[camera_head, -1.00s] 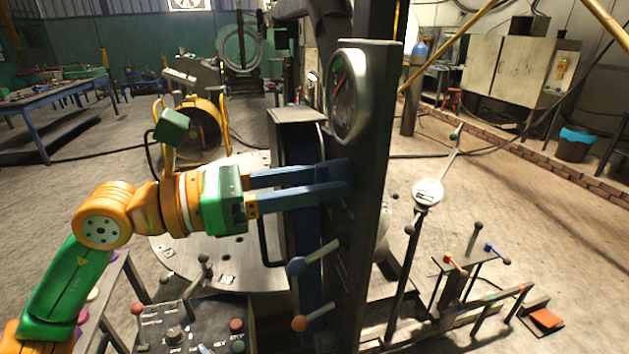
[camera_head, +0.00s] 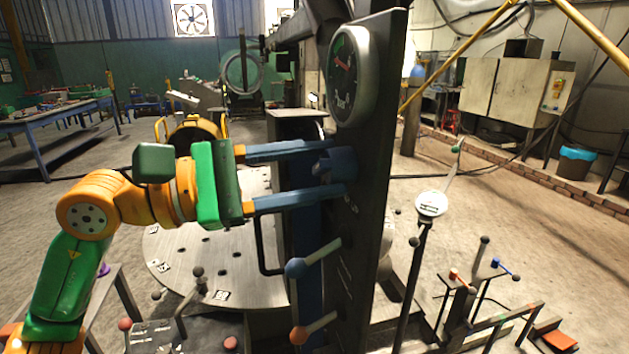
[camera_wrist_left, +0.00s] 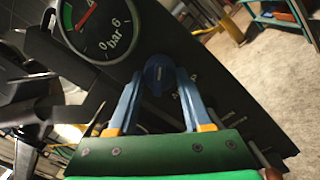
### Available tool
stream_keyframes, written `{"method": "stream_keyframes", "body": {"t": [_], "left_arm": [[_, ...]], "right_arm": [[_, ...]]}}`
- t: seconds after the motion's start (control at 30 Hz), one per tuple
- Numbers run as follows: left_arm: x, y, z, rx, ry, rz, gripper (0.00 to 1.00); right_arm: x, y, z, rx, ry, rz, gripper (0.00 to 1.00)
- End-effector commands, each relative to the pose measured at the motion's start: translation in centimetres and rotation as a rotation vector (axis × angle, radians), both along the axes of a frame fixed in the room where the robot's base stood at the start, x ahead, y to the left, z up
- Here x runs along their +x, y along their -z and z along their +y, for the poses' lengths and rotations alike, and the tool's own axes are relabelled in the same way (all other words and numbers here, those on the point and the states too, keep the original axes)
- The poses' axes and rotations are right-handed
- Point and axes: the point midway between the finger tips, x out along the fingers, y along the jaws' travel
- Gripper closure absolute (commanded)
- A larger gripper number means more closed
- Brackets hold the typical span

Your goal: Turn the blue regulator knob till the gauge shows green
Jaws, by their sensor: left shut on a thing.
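The blue regulator knob (camera_head: 338,164) sits on the dark upright panel (camera_head: 372,150), below the round gauge (camera_head: 350,75). My left gripper (camera_head: 337,168) reaches in from the left, with one blue finger above and one below the knob, and is shut on it. In the left wrist view, the knob (camera_wrist_left: 158,75) lies between the tips of my left gripper (camera_wrist_left: 158,80). The gauge (camera_wrist_left: 100,28) there shows a red needle, a green band at its left and the marking "bar 6". My right gripper is not in view.
Below the knob, a blue-balled lever (camera_head: 296,267) and an orange-balled lever (camera_head: 299,335) stick out from the panel. A round metal table (camera_head: 190,255) stands behind my left arm. A stand with a white dial (camera_head: 432,204) is right of the panel.

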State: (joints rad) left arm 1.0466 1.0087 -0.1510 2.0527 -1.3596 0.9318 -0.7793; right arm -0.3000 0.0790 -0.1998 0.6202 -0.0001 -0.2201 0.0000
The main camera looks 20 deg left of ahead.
Motion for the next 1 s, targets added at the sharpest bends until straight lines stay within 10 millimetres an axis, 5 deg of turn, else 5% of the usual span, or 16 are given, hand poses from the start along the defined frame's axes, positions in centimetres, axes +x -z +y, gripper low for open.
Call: {"method": "stream_keyframes", "body": {"t": [1.0], "left_arm": [[0.1, -0.1, 0.1, 0.48, 0.0, -0.712, 1.0]], "right_arm": [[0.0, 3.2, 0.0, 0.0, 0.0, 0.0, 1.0]]}}
